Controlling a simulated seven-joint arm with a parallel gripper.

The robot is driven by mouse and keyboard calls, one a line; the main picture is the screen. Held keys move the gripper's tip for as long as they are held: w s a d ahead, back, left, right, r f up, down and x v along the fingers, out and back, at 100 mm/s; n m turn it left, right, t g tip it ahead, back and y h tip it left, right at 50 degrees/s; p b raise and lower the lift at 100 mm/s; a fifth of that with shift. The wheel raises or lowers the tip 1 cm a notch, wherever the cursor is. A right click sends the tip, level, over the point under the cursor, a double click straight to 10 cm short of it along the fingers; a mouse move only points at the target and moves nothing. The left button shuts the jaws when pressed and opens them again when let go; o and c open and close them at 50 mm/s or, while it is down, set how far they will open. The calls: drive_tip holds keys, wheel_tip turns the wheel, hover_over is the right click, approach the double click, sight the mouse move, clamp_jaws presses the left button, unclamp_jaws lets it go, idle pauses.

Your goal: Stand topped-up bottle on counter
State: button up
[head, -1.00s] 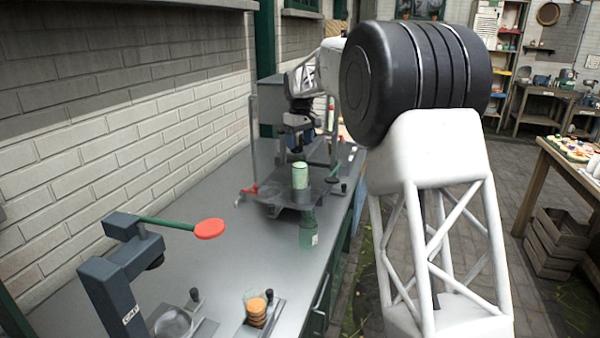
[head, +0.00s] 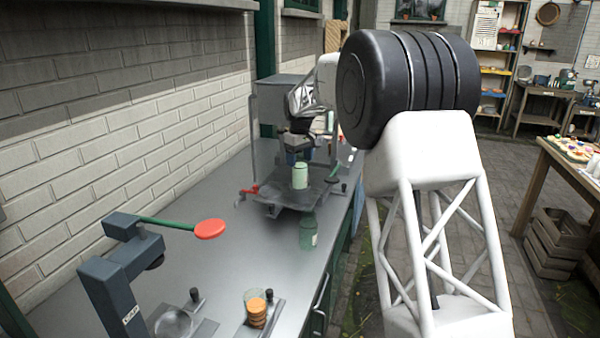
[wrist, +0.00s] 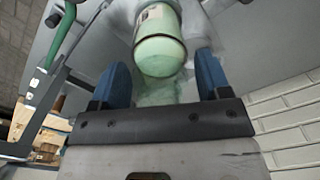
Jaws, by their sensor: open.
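A light green bottle (head: 300,175) stands upright on the dark platform of the machine at the far part of the counter (head: 205,270). My gripper (head: 298,160) is just above and behind it, with its fingers partly hidden. In the wrist view the pale green bottle (wrist: 160,45) with a label lies between and beyond the blue fingers of my gripper (wrist: 162,75). The fingers are apart and I see gaps on both sides of it. A darker green bottle (head: 308,232) with a pale label stands nearer on the counter. I cannot tell which is topped up.
The machine frame (head: 254,130) with a red handle surrounds the platform. A dark press (head: 120,290) with a green lever and red disc stands at the near left. A glass (head: 255,308) with orange contents is nearby. Bare counter lies between them, beside a brick wall.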

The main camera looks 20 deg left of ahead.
drive_tip(key=c, duration=0.8)
drive_tip(key=shift+r, duration=1.55)
